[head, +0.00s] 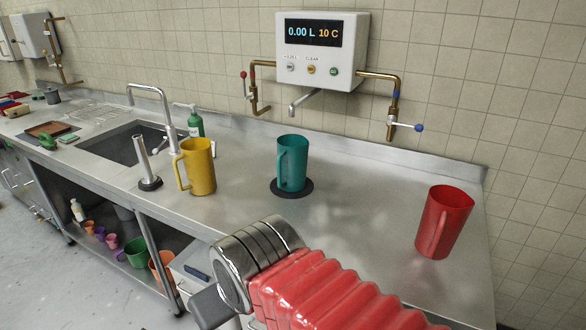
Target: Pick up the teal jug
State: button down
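The teal jug (292,165) stands upright on a round black pad (306,189) on the steel counter, below the spout of a wall-mounted water dispenser. Its handle faces left. My arm, with a red ribbed sleeve and a chrome ringed section, reaches in from the bottom of the head view, in front of the jug and lower in the picture. My gripper's fingers do not show in this view. No gripper part is seen touching the jug.
The counter (365,205) between teal and red jugs is clear.

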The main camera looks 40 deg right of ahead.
aim_at(292, 149)
jog(key=z, duration=1.6)
jog(key=k, duration=0.8)
jog(key=u, duration=0.3)
jog(key=i, duration=0.95)
jog(key=u, duration=0.05)
